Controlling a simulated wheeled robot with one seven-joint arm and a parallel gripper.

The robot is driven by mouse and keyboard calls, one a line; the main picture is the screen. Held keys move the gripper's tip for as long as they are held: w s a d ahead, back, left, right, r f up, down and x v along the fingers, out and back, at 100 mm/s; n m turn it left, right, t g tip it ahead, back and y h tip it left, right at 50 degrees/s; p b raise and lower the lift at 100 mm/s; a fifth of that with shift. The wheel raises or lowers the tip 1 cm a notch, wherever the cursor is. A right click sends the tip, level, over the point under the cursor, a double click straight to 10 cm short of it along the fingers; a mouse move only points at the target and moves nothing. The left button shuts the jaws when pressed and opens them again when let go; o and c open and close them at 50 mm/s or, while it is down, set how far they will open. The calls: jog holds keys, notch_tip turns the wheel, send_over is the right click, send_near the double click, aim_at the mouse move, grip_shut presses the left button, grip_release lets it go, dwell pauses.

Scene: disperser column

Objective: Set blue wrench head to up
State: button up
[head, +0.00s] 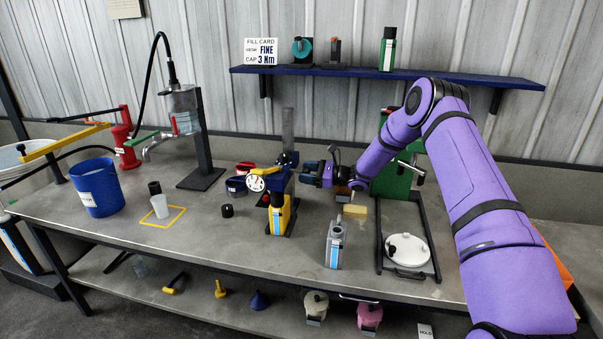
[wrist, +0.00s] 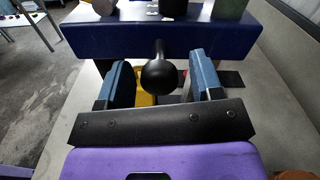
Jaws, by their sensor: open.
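The blue wrench head (head: 284,178) sits on an upright post on the bench, above a yellow can (head: 281,216), with a white dial (head: 257,183) on its left. In the wrist view, what looks like its blue body (wrist: 90,40) spans the top, with a black ball-ended handle (wrist: 160,75) sticking out toward me. My gripper (head: 306,171) is open at the right side of the head. In the wrist view, my gripper (wrist: 158,66) has one blue finger on each side of the ball, with visible gaps. Part of the yellow can shows below the ball.
A grey can (head: 335,246) and a tray (head: 410,274) with a white lid (head: 408,249) stand right of the yellow can. A yellow block (head: 355,210) lies under my arm. A small black cap (head: 227,211) stands left. A shelf (head: 400,74) hangs behind.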

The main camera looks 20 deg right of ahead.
jog(key=shift+x, duration=1.1)
grip_shut()
notch_tip(320, 180, up, 10)
jog(key=shift+f, duration=0.2)
grip_release()
jog(key=v, duration=1)
jog(key=shift+s+d, duration=0.2)
jog(key=shift+d, duration=0.15)
